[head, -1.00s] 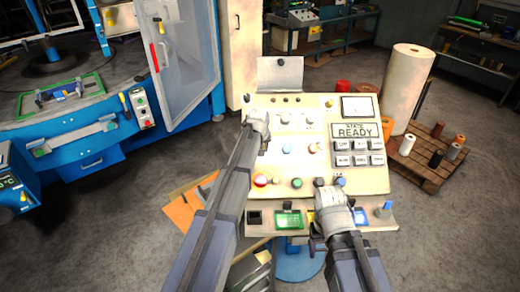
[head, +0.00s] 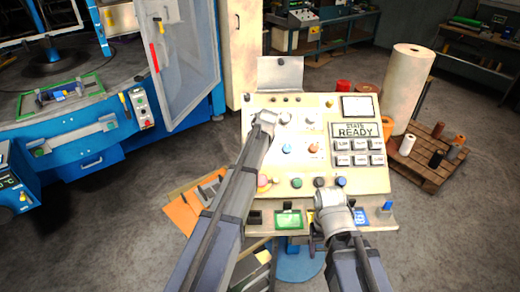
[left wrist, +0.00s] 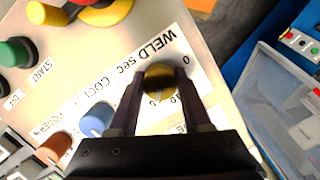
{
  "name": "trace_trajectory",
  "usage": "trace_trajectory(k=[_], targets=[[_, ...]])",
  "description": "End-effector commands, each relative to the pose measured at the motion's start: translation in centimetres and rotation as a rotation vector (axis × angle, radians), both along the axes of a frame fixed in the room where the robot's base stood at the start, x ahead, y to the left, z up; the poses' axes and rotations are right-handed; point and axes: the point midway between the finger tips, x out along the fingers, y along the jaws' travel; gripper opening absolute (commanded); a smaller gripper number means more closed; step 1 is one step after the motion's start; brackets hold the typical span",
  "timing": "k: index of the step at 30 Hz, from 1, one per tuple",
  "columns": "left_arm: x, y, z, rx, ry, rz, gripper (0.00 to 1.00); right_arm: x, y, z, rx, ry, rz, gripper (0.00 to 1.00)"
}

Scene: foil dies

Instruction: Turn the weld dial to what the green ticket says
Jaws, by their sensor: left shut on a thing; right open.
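The weld dial (left wrist: 159,84) is a round yellow-and-dark knob beside the printed words "WELD sec" in the left wrist view. My left gripper (left wrist: 160,74) is shut on it, one finger on each side. In the head view my left gripper (head: 265,119) is at the panel's left part and hides the dial. The dial's exact setting cannot be read. A green ticket-like piece (head: 289,220) lies on the ledge below the panel; its writing is too small to read. My right gripper (head: 328,197) is open and empty above that ledge, right of the green piece.
A blue knob (left wrist: 96,120) and a green START button (left wrist: 17,52) are near the weld dial. A blue machine (head: 90,150) stands left.

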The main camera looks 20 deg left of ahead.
Motion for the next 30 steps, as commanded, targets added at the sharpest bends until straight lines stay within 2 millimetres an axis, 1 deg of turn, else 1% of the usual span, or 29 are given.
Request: trace_trajectory(k=[17, 18, 25, 30], targets=[[-0.08, -0.02, -0.02, 0.015, 0.007, -0.023, 0.0, 0.0, 0.0, -0.03, 0.0, 0.0, 0.0, 0.66], [-0.08, -0.02, -0.02, 0.015, 0.007, -0.022, 0.53, 0.0, 0.0, -0.03, 0.0, 0.0, 0.0, 0.66], [-0.04, -0.01, -0.01, 0.015, 0.006, -0.022, 0.78, 0.0, 0.0, -0.03, 0.0, 0.0, 0.0, 0.66], [-0.02, -0.01, 0.0, 0.015, 0.006, -0.022, 0.78, 0.0, 0.0, -0.03, 0.0, 0.0, 0.0, 0.66]])
